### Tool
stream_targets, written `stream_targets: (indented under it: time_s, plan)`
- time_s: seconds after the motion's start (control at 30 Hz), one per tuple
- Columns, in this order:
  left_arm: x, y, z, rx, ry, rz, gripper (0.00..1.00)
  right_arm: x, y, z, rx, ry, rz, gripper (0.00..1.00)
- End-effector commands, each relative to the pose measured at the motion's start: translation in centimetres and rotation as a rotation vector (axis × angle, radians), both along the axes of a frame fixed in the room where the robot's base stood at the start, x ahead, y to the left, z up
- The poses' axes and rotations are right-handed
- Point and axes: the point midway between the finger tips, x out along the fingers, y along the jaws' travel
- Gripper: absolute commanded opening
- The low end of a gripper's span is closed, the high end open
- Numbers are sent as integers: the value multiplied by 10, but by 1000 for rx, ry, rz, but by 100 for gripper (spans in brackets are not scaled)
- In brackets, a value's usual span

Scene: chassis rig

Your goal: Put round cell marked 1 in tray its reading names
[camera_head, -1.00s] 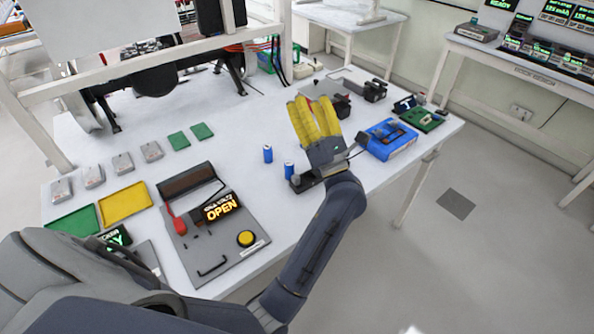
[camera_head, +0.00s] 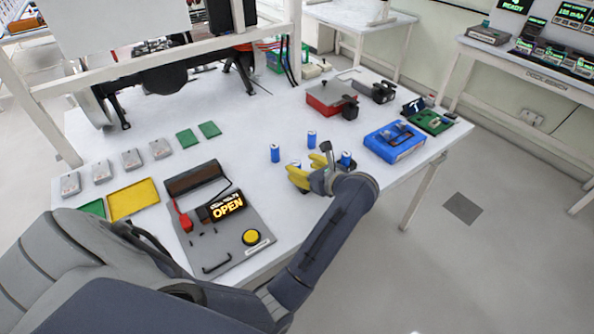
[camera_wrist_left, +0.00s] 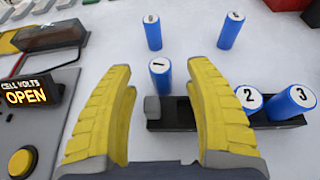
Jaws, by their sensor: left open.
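The blue round cell marked 1 (camera_wrist_left: 160,75) stands upright in the left wrist view, its white top showing between my open fingers. In the head view it is partly hidden behind them (camera_head: 296,164). My left gripper (camera_wrist_left: 160,78) is open and empty, fingers either side of the cell with gaps; it also shows in the head view (camera_head: 308,172). The yellow tray (camera_head: 133,200) and the green tray (camera_head: 94,207) lie at the table's left. The meter (camera_head: 226,206) reads "CELL VOLTS OPEN". My right gripper is not in view.
Cells marked 2 (camera_wrist_left: 249,99) and 3 (camera_wrist_left: 292,103) stand at the black rack (camera_wrist_left: 178,112). Two more blue cells (camera_wrist_left: 152,32) (camera_wrist_left: 231,30) stand behind. A blue case (camera_head: 394,142) is at right. The table's middle is clear.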

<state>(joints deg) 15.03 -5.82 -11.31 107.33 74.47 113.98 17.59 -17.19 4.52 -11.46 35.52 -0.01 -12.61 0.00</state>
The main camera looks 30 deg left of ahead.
Motion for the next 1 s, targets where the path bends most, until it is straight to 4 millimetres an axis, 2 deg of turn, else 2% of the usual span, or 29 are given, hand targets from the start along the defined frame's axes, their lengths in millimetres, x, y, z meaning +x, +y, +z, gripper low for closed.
stream_targets:
  time_s: [0.3,0.7,1.0]
  plan:
    - [9,24,-10,3,0,1,54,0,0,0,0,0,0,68]
    - [11,27,-12,2,-1,0,55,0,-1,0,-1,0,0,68]
    - [11,27,-11,3,-1,0,20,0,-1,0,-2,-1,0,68]
